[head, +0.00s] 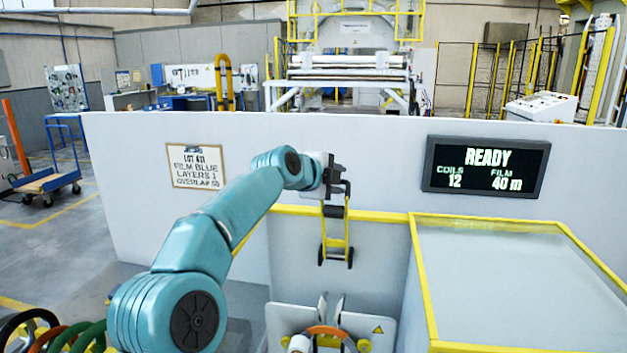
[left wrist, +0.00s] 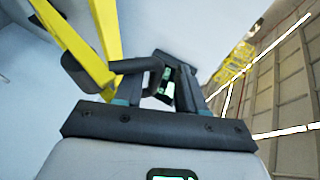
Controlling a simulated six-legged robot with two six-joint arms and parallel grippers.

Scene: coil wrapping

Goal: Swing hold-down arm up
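The hold-down arm (head: 347,236) is a yellow two-bar frame with black rollers at its lower end and a black handle at its top. It stands upright in front of the pale wall, above the wrapping station (head: 285,318). My left gripper (head: 335,180) is at its top, with the fingers around the black handle. In the left wrist view, the handle bar (left wrist: 130,66) runs from the yellow bars in between the fingertips of my left gripper (left wrist: 168,72), which look closed on it. My right gripper is in neither view.
A coil (head: 328,331) shows partly at the bottom of the station. A yellow-edged box (head: 500,285) stands to the right. A pale wall (head: 300,140) behind carries a lot sign (head: 195,166) and a display (head: 486,169) reading READY. Coloured rings (head: 90,335) are at lower left.

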